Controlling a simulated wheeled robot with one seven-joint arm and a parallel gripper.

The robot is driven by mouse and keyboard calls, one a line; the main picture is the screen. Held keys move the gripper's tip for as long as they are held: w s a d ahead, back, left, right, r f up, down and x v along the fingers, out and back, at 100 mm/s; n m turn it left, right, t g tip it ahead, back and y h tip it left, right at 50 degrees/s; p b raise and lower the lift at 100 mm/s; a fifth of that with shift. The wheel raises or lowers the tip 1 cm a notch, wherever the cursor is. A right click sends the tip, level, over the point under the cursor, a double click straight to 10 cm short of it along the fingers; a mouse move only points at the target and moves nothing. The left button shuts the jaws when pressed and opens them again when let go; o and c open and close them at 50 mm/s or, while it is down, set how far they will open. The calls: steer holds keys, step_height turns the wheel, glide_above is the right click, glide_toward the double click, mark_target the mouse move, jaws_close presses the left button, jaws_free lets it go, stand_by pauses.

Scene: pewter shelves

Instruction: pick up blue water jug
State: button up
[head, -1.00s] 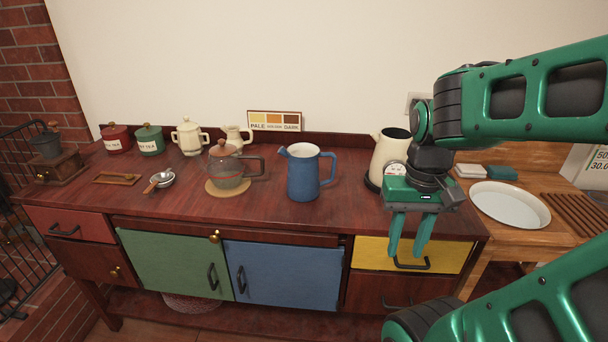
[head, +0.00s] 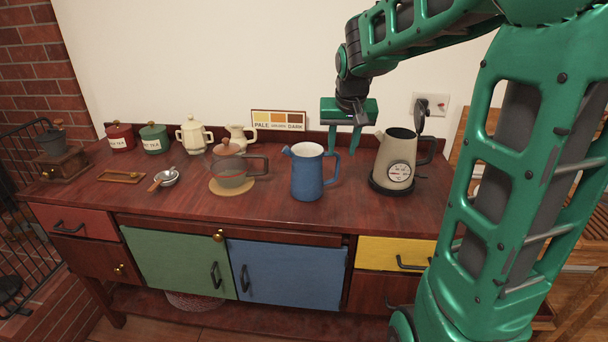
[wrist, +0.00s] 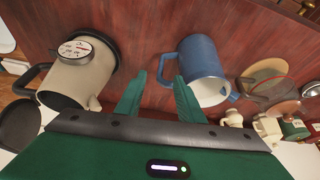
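The blue water jug (head: 307,173) stands upright on the dark red wooden counter, its spout to the left and its handle to the right.
A cream kettle (head: 396,160) on a black base stands right of the jug. A glass teapot (head: 229,172) on a round mat stands left. Cream pots, canisters and a colour chart (head: 278,121) line the back. The counter front before the jug is clear.

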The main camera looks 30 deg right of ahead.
mark_target(337, 168)
steer(key=x, duration=0.9)
steer(key=shift+w+a+f, duration=0.1)
steer(key=shift+a+f, duration=0.05)
steer(key=shift+a, duration=0.05)
jaws_close()
stand_by(1.2)
